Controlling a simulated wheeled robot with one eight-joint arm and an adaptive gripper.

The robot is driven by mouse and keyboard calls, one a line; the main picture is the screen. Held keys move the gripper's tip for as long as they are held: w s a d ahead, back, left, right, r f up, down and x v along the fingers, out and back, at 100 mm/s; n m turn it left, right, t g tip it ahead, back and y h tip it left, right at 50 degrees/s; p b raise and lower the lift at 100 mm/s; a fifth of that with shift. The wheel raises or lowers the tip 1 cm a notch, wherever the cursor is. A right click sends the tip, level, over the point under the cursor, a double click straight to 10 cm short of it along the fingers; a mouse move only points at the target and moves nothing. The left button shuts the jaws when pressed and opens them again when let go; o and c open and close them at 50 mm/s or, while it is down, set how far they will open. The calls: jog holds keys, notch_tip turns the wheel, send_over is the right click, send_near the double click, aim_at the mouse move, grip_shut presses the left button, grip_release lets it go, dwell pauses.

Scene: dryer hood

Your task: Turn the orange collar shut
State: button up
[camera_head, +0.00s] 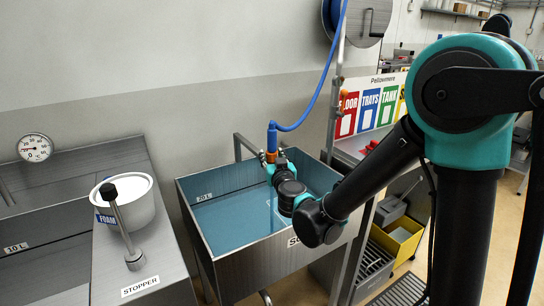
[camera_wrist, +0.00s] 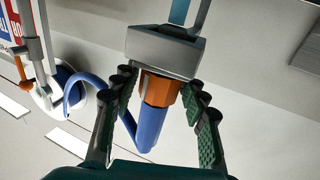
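The orange collar (camera_wrist: 160,88) shows in the wrist view between a grey, box-shaped fitting (camera_wrist: 160,52) and a blue hose end (camera_wrist: 152,125). In the head view the blue hose end (camera_head: 272,136) stands upright at the far rim of the tank, with a little of the orange collar (camera_head: 271,157) just below it. The fingers look spread, with narrow gaps to the collar; contact is not clear. In the head view my gripper (camera_head: 271,171) is mostly hidden by my wrist.
A steel tank (camera_head: 250,272) with blue water lies below my arm. A blue hose (camera_head: 321,85) rises to a reel (camera_head: 373,20). A white tub (camera_head: 126,200) and a stopper lever (camera_head: 119,220) stand left. A yellow bin (camera_head: 404,239) is at right.

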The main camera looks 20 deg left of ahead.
jog(key=shift+o, duration=0.7)
jog(key=v, duration=1.2)
jog(key=shift+d+r, duration=0.1)
